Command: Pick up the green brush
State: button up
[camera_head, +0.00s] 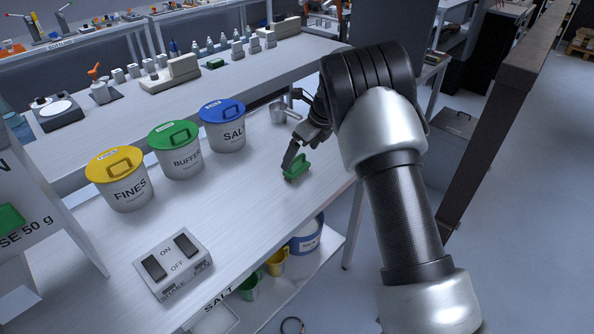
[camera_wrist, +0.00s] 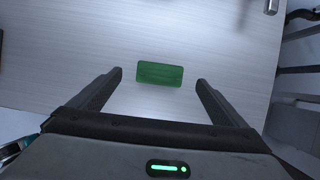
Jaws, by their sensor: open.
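The green brush (camera_head: 297,168) lies on the white table near its right edge in the head view. In the wrist view the brush (camera_wrist: 160,74) shows as a green block just beyond the fingertips, centred between them. My gripper (camera_head: 290,158) reaches down beside the brush in the head view, one finger partly in front of it. In the wrist view my gripper (camera_wrist: 160,76) has its two fingers spread wide, with nothing between them but the brush ahead. I cannot tell how high the fingertips are above the table.
A metal scoop (camera_head: 283,112) lies behind the brush. Lidded buckets marked FINES (camera_head: 122,187), BUFFER (camera_head: 184,160) and SALT (camera_head: 226,135) stand to the left. A switch box (camera_head: 174,264) sits at the front. The table between buckets and brush is clear.

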aim_at(298, 157)
jog(key=x, duration=0.4)
jog(key=shift+w+a+f, duration=0.2)
jog(key=shift+w+f, duration=0.05)
jog(key=shift+f, duration=0.05)
jog(key=c, duration=1.5)
jog(key=shift+o, duration=0.2)
jog(key=shift+r, duration=0.1)
notch_tip(298, 157, up, 10)
jog(key=shift+f+p, duration=0.1)
jog(key=shift+p, duration=0.35)
